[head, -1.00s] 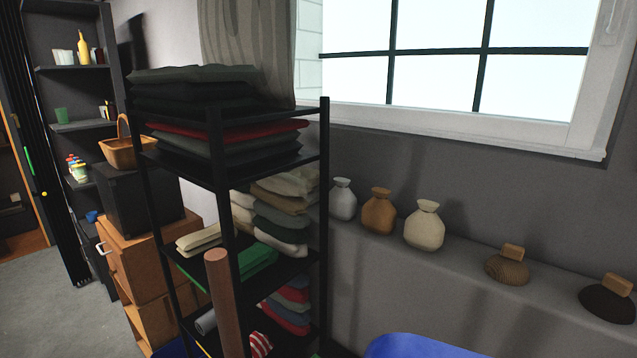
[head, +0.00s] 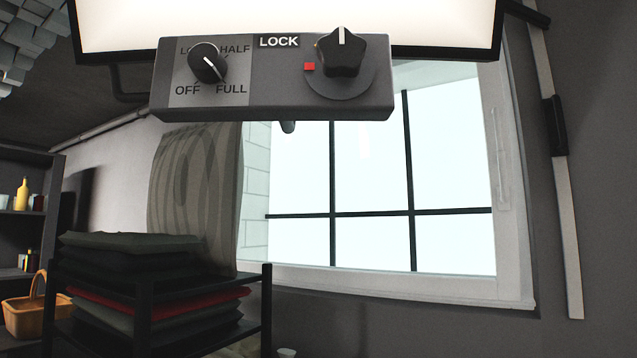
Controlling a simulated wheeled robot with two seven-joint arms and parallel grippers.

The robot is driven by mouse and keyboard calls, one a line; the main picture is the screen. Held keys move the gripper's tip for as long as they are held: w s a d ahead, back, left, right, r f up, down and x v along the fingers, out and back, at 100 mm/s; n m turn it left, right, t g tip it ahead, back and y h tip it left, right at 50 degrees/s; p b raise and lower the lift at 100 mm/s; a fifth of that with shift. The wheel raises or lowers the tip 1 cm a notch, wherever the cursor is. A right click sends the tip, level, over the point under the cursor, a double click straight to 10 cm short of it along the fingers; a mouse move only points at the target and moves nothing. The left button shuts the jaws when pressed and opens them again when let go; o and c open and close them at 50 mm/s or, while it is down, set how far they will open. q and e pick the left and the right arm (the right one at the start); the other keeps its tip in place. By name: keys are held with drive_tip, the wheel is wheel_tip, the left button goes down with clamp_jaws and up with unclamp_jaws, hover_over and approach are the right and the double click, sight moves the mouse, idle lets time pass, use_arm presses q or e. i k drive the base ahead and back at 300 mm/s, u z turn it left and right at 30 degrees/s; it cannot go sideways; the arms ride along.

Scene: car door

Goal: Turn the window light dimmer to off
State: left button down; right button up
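A grey control box (head: 245,108) hangs under a bright lit panel (head: 290,22) at the top of the head view. On its left half is a black dimmer knob (head: 207,63) with a white line. Labels around it read OFF at lower left, HALF at upper right and FULL at lower right; the upper-left label is partly hidden by the knob. The knob's narrow end points to the lower right, toward FULL. On the right half is a lobed black knob (head: 342,54) with a white mark pointing up, beside a LOCK label (head: 279,41) and a red square. Neither gripper is in view.
A window (head: 380,180) with dark bars is behind the box, with a curtain (head: 195,190) at its left. A black rack (head: 143,300) with folded cloths stands at lower left. A basket (head: 25,316) is at far left. A vertical bar (head: 572,230) is at right.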

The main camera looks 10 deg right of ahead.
sight(206, 62)
drive_tip(key=z, duration=1.4)
drive_tip(key=k, duration=0.35)
drive_tip(key=u, duration=1.05)
